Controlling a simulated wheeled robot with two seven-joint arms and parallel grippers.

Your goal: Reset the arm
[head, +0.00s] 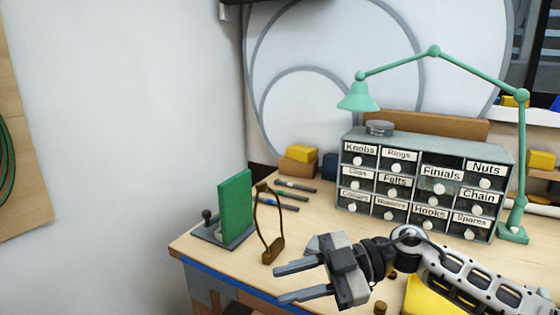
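My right gripper (292,282) shows at the lower middle, with its arm coming in from the right. Its two grey fingers point left and stand apart, with nothing between them. It is over the front part of the wooden table (215,248). My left gripper is not in the picture. A green jointed desk lamp (434,52) stands at the right, its shade (358,97) hanging over the left end of the drawer cabinet.
A labelled grey drawer cabinet (430,152) stands at the back. A green upright panel (235,207) on a grey base and a brown looped stand (273,249) are left of the gripper. Tools (290,196), yellow boxes (301,153) and a yellow item (425,298) are also there.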

